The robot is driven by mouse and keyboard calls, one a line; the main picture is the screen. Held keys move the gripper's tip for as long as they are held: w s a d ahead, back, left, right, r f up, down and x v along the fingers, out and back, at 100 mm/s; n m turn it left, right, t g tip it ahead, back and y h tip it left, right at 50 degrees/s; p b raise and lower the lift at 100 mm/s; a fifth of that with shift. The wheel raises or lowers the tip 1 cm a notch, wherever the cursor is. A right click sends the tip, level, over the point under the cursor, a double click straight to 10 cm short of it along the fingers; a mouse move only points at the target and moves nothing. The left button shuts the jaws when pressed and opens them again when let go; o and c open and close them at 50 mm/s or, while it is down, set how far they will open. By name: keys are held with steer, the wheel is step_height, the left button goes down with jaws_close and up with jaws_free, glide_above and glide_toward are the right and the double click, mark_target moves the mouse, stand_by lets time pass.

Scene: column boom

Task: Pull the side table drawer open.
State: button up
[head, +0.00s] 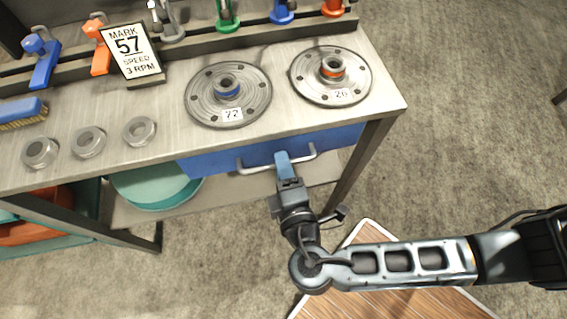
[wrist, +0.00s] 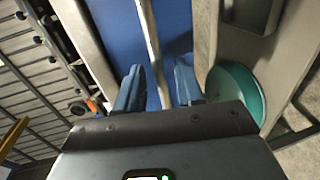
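The side table's blue drawer (head: 215,161) sits under the front edge of the metal tabletop (head: 170,165), with no clear gap showing. Its grey bar handle (head: 256,169) runs along the drawer front. In the wrist view the handle (wrist: 150,35) crosses the blue drawer front (wrist: 116,25) and passes between my fingers. My gripper (head: 284,158) is at the handle, right of its middle. In the wrist view my gripper (wrist: 159,78) has its two blue fingers apart, one on each side of the bar, with space beside it. Contact is not visible.
Two round flanges, marked 72 (head: 228,95) and 26 (head: 331,76), stand on the tabletop with a sign (head: 132,50) and several metal rings. A teal bowl (head: 155,187) is on the lower shelf. A wooden board (head: 375,295) lies below my arm. Carpet at right is clear.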

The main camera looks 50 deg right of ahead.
jaws_close()
stand_by(0.6)
